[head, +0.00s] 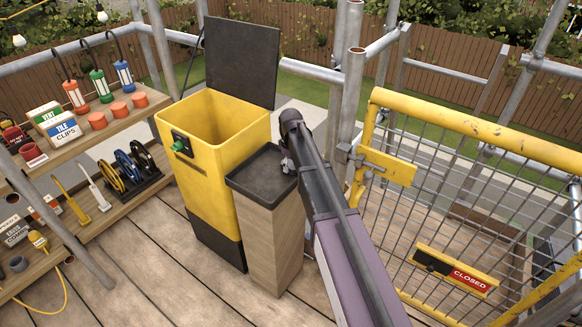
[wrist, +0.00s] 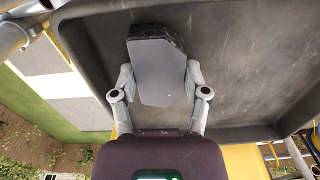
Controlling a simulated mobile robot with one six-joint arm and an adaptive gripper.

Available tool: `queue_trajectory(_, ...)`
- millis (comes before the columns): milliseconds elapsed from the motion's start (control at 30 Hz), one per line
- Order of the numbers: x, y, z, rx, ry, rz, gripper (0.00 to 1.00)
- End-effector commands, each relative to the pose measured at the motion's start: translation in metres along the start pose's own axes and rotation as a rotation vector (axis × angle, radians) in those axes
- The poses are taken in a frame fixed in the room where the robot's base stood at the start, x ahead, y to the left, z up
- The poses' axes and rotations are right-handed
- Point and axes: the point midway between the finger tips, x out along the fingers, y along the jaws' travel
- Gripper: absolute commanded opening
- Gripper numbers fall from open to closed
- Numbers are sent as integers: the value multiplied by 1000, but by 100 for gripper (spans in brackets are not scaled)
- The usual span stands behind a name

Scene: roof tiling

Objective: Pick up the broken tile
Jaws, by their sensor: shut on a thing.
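The broken tile (wrist: 158,72) is a small grey slab with clipped lower corners and a rough, dark broken edge at its top in the wrist view. My gripper (wrist: 160,80) has its two fingers closed on the left and right sides of it. Behind the tile is the dark tray (wrist: 245,75), which also shows in the head view (head: 258,182) on top of a wooden stand. In the head view my gripper (head: 287,162) is at the tray's right side, and my arm hides the tile. I cannot tell if the tile touches the tray.
A yellow bin (head: 212,165) with its black lid (head: 242,62) up stands left of the stand. A yellow gate (head: 470,190) with a closed sign is at the right, beside scaffold poles (head: 345,75). Shelves (head: 95,130) with lamps, clip boxes and reels are at the left.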

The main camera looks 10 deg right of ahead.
Motion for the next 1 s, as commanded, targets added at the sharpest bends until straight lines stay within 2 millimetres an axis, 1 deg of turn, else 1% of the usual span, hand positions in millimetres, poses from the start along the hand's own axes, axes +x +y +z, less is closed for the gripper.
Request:
queue_trajectory(167,-1,0,0,0,0,0,3)
queue_trajectory(367,-7,0,0,0,0,0,3)
queue_trajectory(567,-20,0,0,0,0,0,3)
queue_trajectory(767,-38,0,0,0,0,0,3)
queue_trajectory(800,-41,-1,2,0,0,0,3)
queue_trajectory(867,-38,-15,18,0,0,0,3)
queue_trajectory(1000,-41,-36,43,0,0,0,3)
